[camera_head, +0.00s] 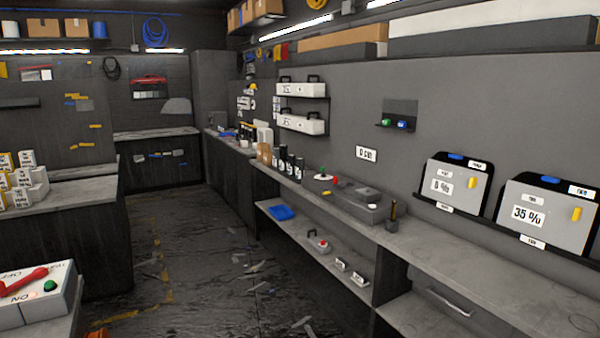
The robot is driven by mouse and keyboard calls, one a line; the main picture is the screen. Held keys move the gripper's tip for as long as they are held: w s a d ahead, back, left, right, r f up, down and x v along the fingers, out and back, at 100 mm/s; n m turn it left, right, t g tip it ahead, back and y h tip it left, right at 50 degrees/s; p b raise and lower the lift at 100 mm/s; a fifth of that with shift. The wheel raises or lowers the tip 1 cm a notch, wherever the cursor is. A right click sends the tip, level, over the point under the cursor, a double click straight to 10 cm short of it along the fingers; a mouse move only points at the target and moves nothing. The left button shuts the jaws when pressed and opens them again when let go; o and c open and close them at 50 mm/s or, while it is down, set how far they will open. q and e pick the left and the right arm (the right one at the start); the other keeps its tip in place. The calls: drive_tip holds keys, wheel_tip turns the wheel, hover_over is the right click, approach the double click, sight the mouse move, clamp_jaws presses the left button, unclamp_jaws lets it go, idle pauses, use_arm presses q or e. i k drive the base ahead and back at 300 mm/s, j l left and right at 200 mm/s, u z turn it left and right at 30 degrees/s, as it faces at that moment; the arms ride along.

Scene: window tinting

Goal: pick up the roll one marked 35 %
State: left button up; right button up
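A grey box-like panel (550,205) with a white "35 %" label (527,216) stands upright against the wall at the far right, in a black frame. It has a yellow piece and a blue piece on it. I cannot make out a film roll on or beside it. A similar panel (453,172) to its left carries another percent label, whose number is hard to read. Neither of my grippers is in view.
A long grey counter (460,250) runs below the panels, with a grey case (362,205) and dark bottles on it. A control box (40,295) with a red lever is at lower left. The littered aisle floor (215,250) is between the counters.

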sight(300, 162)
drive_tip(key=i+u, duration=0.35)
drive_tip(key=i, duration=1.5)
drive_tip(key=i+j, duration=0.1)
drive_tip(key=i, duration=1.15)
drive_tip(key=i+z, duration=0.1)
drive_tip(key=i, duration=1.1)
drive_tip(key=i+z, duration=0.2)
drive_tip(key=i, duration=0.35)
drive_tip(key=i+j+z, duration=0.25)
drive_tip(key=i, duration=0.25)
drive_tip(key=i+j+z, duration=0.2)
drive_tip(key=i, duration=0.35)
drive_tip(key=l, duration=0.1)
